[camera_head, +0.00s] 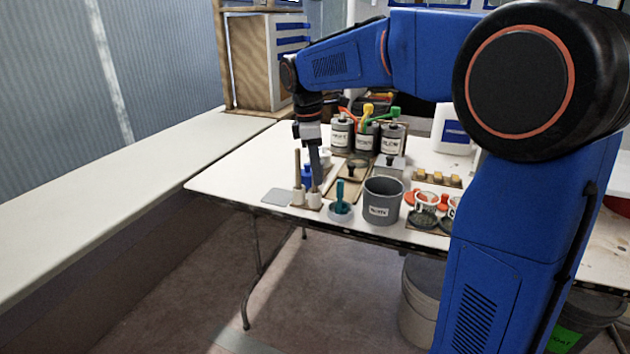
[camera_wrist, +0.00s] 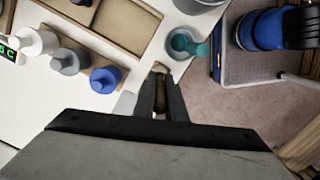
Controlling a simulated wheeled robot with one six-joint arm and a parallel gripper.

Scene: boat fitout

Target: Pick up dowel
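One wooden dowel (camera_head: 297,168) stands upright in a cream holder at the table's front left in the head view. My gripper (camera_head: 315,182) points down just right of it, over a second cream holder (camera_head: 315,199). In the wrist view my gripper's fingers (camera_wrist: 161,95) are close together, with a brown dowel (camera_wrist: 160,92) between them. The fingers appear shut on this dowel, low at the holder. Its lower end is hidden, and my gripper blocks the other dowel in the wrist view.
A teal-handled brush in a small cup (camera_head: 341,206) and a grey bucket (camera_head: 382,201) stand close on the right. Labelled cans (camera_head: 366,138) stand behind. The table's front edge is close.

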